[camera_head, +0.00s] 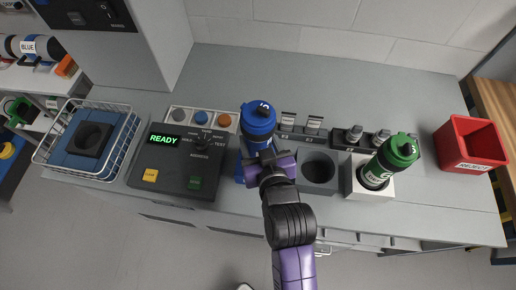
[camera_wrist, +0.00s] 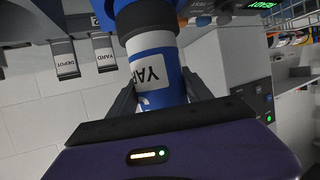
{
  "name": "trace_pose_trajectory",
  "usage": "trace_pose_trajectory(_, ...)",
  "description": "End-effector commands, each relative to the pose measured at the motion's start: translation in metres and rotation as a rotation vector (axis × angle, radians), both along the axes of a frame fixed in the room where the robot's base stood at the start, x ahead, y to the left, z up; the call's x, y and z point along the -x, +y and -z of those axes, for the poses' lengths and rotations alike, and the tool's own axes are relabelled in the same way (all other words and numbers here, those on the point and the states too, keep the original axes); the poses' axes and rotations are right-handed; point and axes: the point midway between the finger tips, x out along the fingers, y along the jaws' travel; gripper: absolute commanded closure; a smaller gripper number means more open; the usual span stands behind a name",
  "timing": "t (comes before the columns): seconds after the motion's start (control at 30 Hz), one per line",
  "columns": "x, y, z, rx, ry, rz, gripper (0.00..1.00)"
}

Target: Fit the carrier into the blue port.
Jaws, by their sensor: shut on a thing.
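The carrier (camera_head: 258,117) is a blue-capped cylinder, held roughly upright above the counter. In the wrist view the carrier (camera_wrist: 150,65) shows blue bands and a white label reading "YARD", upside down. My gripper (camera_head: 262,153) is shut on its body, with a finger on either side in the wrist view (camera_wrist: 163,97). A blue block (camera_head: 239,172), which looks like the blue port, shows just left of and below my gripper. Its opening is hidden by the carrier and gripper, so I cannot tell whether the carrier's lower end is in it.
A grey port (camera_head: 335,188) stands empty to the right. A white port (camera_head: 352,185) holds a tilted green carrier (camera_head: 393,157). A control panel (camera_head: 143,180) reading "READY" is left of my gripper. A wire basket (camera_head: 48,158) is far left, a red bin (camera_head: 450,140) far right.

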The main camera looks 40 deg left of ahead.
Motion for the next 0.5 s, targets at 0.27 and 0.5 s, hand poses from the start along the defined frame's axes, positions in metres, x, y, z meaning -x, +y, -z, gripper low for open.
trace_pose_trajectory(0.27, 0.0, 0.0, 0.038, -0.001, -0.001, 0.0, 0.95)
trace_pose_trajectory(0.5, 0.0, 0.0, 0.05, -0.001, -0.001, 0.0, 0.95)
